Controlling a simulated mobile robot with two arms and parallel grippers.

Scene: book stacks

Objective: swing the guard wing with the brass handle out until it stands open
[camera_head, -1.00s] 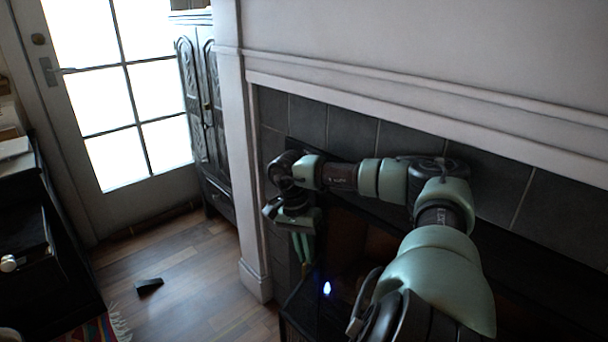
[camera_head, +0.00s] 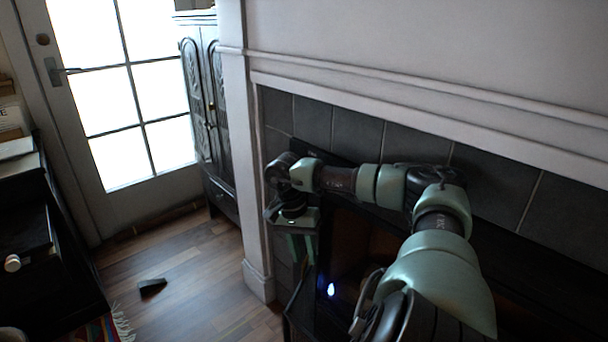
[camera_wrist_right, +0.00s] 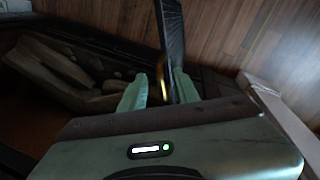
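The guard wing (camera_head: 302,302) is a dark, thin panel at the left end of the fireplace opening, low in the head view. In the right wrist view the wing (camera_wrist_right: 172,32) is seen nearly edge-on, running up and away from my gripper. Its brass handle (camera_wrist_right: 161,76) is a thin upright bar on the wing's left side. My right gripper (camera_head: 302,248) points down at the wing. In the wrist view its fingers (camera_wrist_right: 160,88) are apart, with the handle and wing edge between them; I cannot tell whether they touch. My left gripper is out of view.
The dark fireplace opening (camera_head: 350,255) holds logs (camera_wrist_right: 65,70). A white surround post (camera_head: 250,180) stands left of the wing. The wooden floor (camera_head: 215,285) beyond is mostly clear, with a small dark wedge (camera_head: 152,287) on it. A black cabinet (camera_head: 50,260) stands far left.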

